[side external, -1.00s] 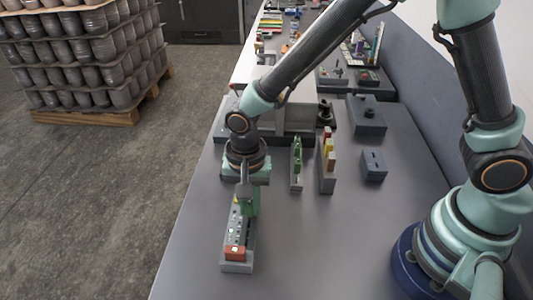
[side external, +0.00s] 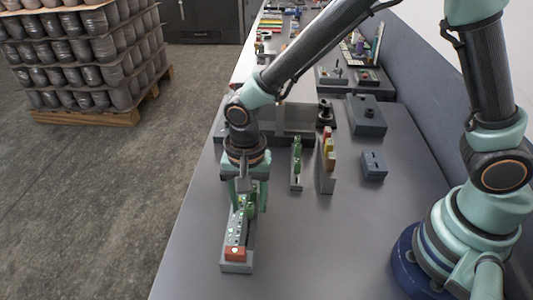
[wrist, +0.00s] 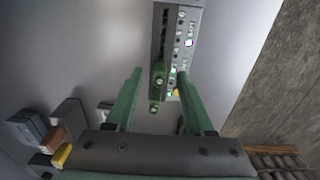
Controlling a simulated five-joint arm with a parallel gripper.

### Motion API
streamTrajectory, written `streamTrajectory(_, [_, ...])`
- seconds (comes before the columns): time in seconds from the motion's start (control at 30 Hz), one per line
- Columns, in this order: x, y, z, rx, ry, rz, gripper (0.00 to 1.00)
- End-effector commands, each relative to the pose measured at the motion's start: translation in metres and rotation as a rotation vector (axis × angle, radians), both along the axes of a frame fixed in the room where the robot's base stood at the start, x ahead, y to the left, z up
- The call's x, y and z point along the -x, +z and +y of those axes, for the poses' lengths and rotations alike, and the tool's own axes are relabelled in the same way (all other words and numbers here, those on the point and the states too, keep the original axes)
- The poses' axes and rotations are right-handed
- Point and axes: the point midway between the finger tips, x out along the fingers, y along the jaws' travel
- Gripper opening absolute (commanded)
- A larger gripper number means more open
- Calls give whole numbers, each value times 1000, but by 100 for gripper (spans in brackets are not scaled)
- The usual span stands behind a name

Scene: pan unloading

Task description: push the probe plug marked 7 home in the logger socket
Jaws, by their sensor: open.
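The logger (side external: 237,267) is a long grey block with a row of sockets, small lights and an orange-red block at its near end. It also shows in the wrist view (wrist: 156,42), top centre. A green probe plug (side external: 251,211) stands at the logger's socket row; in the wrist view the plug (wrist: 157,82) lies between the fingers. I cannot read a 7 on it or tell how deep it sits. My gripper (side external: 248,208) is open above the logger; its green fingers (wrist: 160,76) are spread either side of the plug, apart from it.
Right of the logger stand a narrow holder with green pieces (side external: 297,160), a holder with yellow and red pieces (side external: 329,150) and a small grey box (side external: 374,165). A larger dark box (side external: 367,116) stands behind.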

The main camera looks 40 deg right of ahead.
Motion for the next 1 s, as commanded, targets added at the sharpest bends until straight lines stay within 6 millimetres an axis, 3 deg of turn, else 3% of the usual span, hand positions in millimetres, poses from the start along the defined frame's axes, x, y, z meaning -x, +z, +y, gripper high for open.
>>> streamTrajectory(0.3, [-1, 66, 1, -4, 0, -6, 54])
streamTrajectory(0.5, [-1, 94, 0, -2, 0, -4, 54])
streamTrajectory(1.0, [-1, 110, -6, -8, 15, -13, 54])
